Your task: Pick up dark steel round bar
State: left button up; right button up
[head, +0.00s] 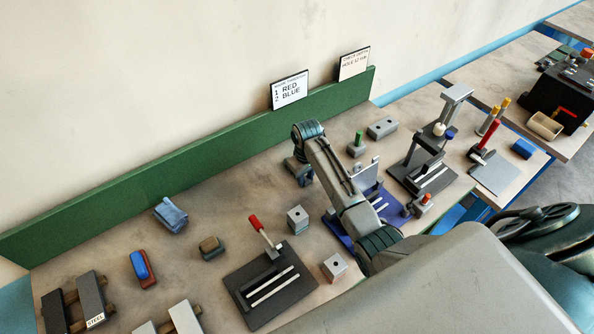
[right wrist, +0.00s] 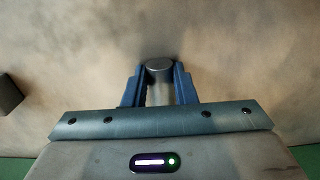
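The dark steel round bar (right wrist: 159,66) is in the right wrist view, upright, with its dark round end showing between my two fingers. My right gripper (right wrist: 159,84) has one blue finger against each side of it and looks shut on it. In the head view my right gripper (head: 301,175) is low over the bench, close to the green back panel. The bar cannot be made out there behind the gripper. Whether it is clear of the bench cannot be told. My left gripper is not in view.
The green back panel (head: 190,175) runs behind the bench. A dark fixture with a red handle (head: 254,222), a grey holed block (head: 298,219) and a blue fixture plate (head: 343,232) lie nearby. A green-topped block (head: 357,149) stands right of the gripper.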

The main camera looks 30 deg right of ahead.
grip_shut()
jog(key=shift+r, duration=0.1)
jog(key=shift+w, duration=0.1)
